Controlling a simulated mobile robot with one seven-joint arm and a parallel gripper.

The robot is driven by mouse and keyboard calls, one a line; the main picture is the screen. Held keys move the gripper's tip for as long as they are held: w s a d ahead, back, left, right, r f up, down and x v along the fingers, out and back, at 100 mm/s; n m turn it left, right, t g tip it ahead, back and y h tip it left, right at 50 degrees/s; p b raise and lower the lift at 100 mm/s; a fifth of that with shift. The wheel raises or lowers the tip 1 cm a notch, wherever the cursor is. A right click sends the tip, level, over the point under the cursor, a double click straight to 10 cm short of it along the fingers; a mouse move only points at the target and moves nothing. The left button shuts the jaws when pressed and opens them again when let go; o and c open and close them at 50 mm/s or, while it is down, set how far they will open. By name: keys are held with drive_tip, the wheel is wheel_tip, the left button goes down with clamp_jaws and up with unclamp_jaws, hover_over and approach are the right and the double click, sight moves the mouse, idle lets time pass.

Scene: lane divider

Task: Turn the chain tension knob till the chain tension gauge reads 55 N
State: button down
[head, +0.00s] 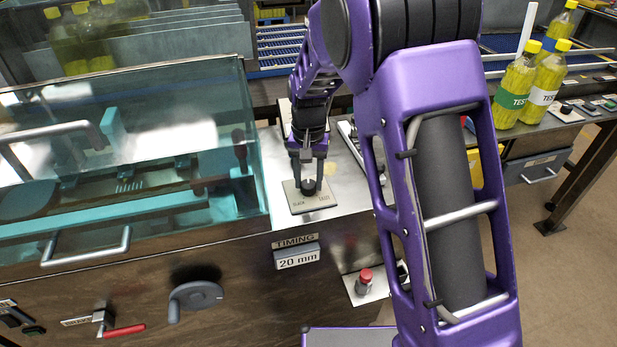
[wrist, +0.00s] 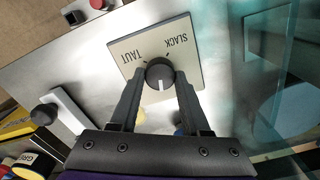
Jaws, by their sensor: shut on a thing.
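The chain tension knob (wrist: 159,72) is a round dark knob on a square metal plate (wrist: 183,28) marked SLACK and TAUT. Its white pointer line points toward the bottom of the wrist view. In the head view the plate (head: 299,205) lies on the machine's metal top, with the knob (head: 309,190) partly hidden by my gripper (head: 308,176). My gripper comes down from above. In the wrist view its two dark fingers (wrist: 160,80) are shut on the knob, one on each side. I cannot make out a chain tension gauge in either view.
A teal clear guard (head: 190,130) stands close left of the plate. A TIMING display (head: 298,258) reading 20 mm is on the front face. A red button (head: 366,275) sits lower right. Labelled bottles (head: 514,90) stand at the right. Another dark knob (wrist: 44,114) shows in the wrist view.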

sight(308, 183)
idle(0.4)
drive_tip(key=shift+c, duration=1.9)
unclamp_jaws()
wheel_tip(308, 183, up, 18)
drive_tip(key=p, duration=0.1)
drive_tip(key=shift+f+p, duration=0.25)
drive_tip(key=shift+p, duration=0.05)
